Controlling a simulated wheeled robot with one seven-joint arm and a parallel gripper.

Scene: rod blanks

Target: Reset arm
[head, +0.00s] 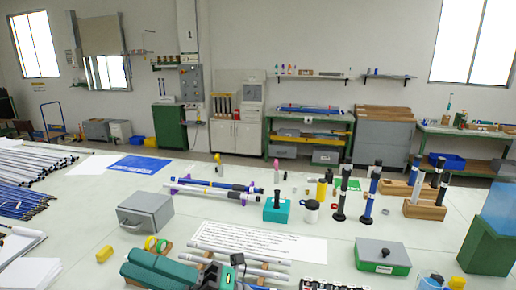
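My gripper and arm are not recognisable in the head view, so their pose cannot be told. The white worktable (105,215) fills the lower half. Rods with blue and black sections (215,187) lie across purple supports near its middle. Pale rods (240,252) lie on wooden supports at the front, beside a printed white sheet (285,243). Bundles of silver rods (30,163) and blue rods (22,198) lie at the left. Several black-ended rods stand upright at the right, including a blue one (371,193).
A grey box (145,211) stands left of centre, and teal padded objects (165,270) lie at the front. A grey-and-green case (382,255), wooden block (425,209) and green-based bin (487,247) stand at the right. Clear tabletop (345,235) shows between them.

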